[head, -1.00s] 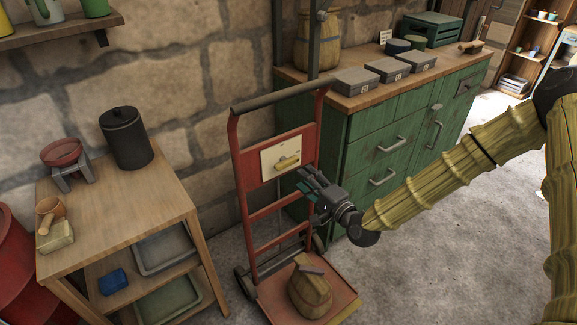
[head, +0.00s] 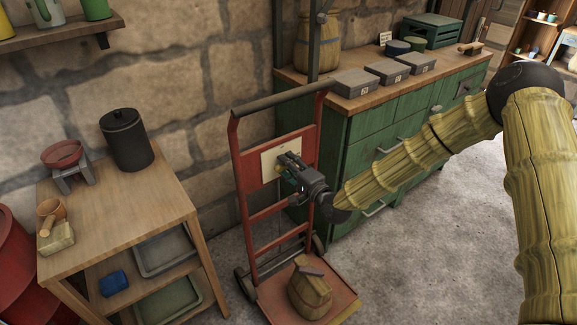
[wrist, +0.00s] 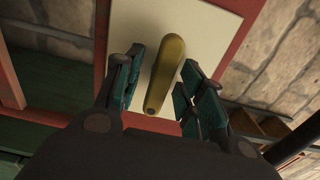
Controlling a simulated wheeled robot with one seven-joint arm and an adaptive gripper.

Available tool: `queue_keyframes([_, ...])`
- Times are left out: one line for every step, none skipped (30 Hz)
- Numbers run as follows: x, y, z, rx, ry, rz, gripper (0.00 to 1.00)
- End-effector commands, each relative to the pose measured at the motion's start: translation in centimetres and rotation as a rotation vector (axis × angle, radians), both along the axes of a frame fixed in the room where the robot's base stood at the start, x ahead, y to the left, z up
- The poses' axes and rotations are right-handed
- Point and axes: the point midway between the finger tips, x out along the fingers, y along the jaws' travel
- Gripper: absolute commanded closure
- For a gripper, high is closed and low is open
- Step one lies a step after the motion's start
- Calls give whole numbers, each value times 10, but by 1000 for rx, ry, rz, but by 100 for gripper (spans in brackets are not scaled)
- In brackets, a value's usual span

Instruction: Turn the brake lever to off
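The brake lever (wrist: 166,72) is a yellow handle on a cream plate (wrist: 210,30), which is fixed to the red hand truck (head: 243,180). In the wrist view the lever stands between the two teal-padded fingers of my gripper (wrist: 160,90), with a visible gap on each side. My gripper is open. In the head view my gripper (head: 286,170) is in front of the plate (head: 270,160) and hides most of the lever. I cannot tell from these views how far the fingertips reach along the lever.
A sack-like bundle (head: 310,292) sits on the hand truck's foot plate. A green cabinet (head: 365,130) with grey boxes on top stands to the right. A wooden side table (head: 125,190) stands to the left. The floor (head: 420,240) to the right front is clear.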

Motion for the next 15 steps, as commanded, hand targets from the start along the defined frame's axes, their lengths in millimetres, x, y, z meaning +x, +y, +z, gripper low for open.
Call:
queue_keyframes([0,0,0,0,0,0,61])
queue_keyframes([0,0,0,0,0,0,61])
queue_keyframes([0,0,0,0,0,0,68])
queue_keyframes([0,0,0,0,0,0,73])
queue_keyframes([0,0,0,0,0,0,79])
queue_keyframes([0,0,0,0,0,0,86])
queue_keyframes([0,0,0,0,0,0,92])
queue_keyframes([0,0,0,0,0,0,97])
queue_keyframes([0,0,0,0,0,0,100])
queue_keyframes([0,0,0,0,0,0,100])
queue_keyframes([0,0,0,0,0,0,100])
queue_keyframes([0,0,0,-1,-1,0,100])
queue_keyframes([0,0,0,-1,-1,0,100])
queue_keyframes([0,0,0,-2,-2,1,100])
queue_keyframes([0,0,0,-5,-4,1,100])
